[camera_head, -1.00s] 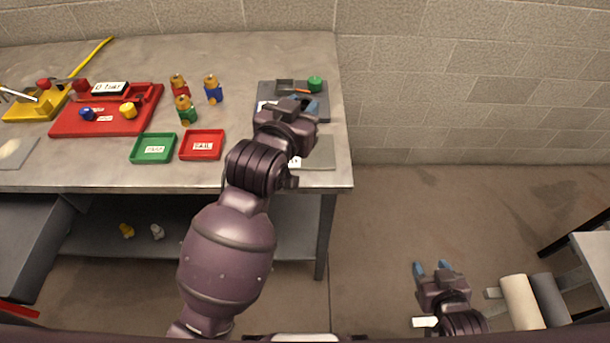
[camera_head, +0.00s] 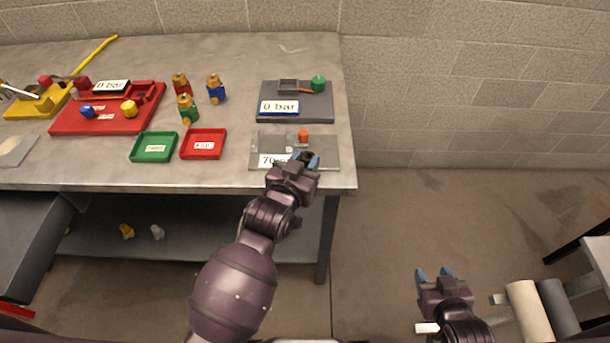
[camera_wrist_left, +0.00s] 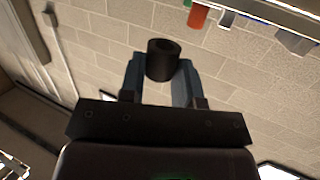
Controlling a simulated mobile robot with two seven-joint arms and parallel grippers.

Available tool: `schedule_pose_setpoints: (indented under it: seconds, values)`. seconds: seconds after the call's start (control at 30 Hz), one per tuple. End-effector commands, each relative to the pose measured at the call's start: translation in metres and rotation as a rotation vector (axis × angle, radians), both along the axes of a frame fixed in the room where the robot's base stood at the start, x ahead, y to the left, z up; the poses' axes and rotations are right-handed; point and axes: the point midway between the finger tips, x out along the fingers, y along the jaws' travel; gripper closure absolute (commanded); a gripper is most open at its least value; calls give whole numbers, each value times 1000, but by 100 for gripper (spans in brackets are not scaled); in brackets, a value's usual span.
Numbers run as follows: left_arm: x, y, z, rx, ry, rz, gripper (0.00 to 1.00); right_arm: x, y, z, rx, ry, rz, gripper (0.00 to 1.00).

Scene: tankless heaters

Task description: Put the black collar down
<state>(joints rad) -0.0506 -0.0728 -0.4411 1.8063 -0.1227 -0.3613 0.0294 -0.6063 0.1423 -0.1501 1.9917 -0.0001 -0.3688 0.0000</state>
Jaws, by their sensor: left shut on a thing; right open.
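The black collar (camera_wrist_left: 163,60) is a short dark ring held between the blue fingertips of my left gripper (camera_wrist_left: 160,82) in the left wrist view. In the head view my left gripper (camera_head: 306,160) is over the front part of the light grey plate (camera_head: 324,155), near the table's front edge. A small dark bit of the collar (camera_head: 307,157) shows between its fingertips. I cannot tell how high it is above the plate. My right gripper (camera_head: 435,274) is open and empty, over the floor to the right of the table.
An orange-red peg (camera_head: 303,136) stands on the light grey plate just behind the left gripper. The dark grey plate (camera_head: 318,104) behind has a "0 bar" display and a green knob (camera_head: 318,84). Green (camera_head: 136,157) and red (camera_head: 186,155) trays lie left. Bare tabletop (camera_head: 238,120) lies between.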

Motion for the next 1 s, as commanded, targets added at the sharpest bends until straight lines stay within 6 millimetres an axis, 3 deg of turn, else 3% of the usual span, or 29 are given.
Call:
schedule_pose_setpoints:
  seconds: [0.23, 0.4, 0.9, 0.93, 1.0]
  values:
    - [0, 0, -21, 1, 3, 0, 93, -3, 0, -6, 0, 10, -1, 50]
    - [0, 0, -40, 1, 2, 0, 93, -1, 0, -1, 0, 5, 0, 50]
    - [0, 0, -49, 0, 1, 0, 93, 8, 1, 4, 0, -15, 4, 50]
    - [0, 0, -49, 0, 1, 0, 66, 7, 1, 4, 0, -15, 4, 50]
    - [0, 0, -48, 0, 0, 0, 56, 7, 1, 4, 0, -14, 4, 50]
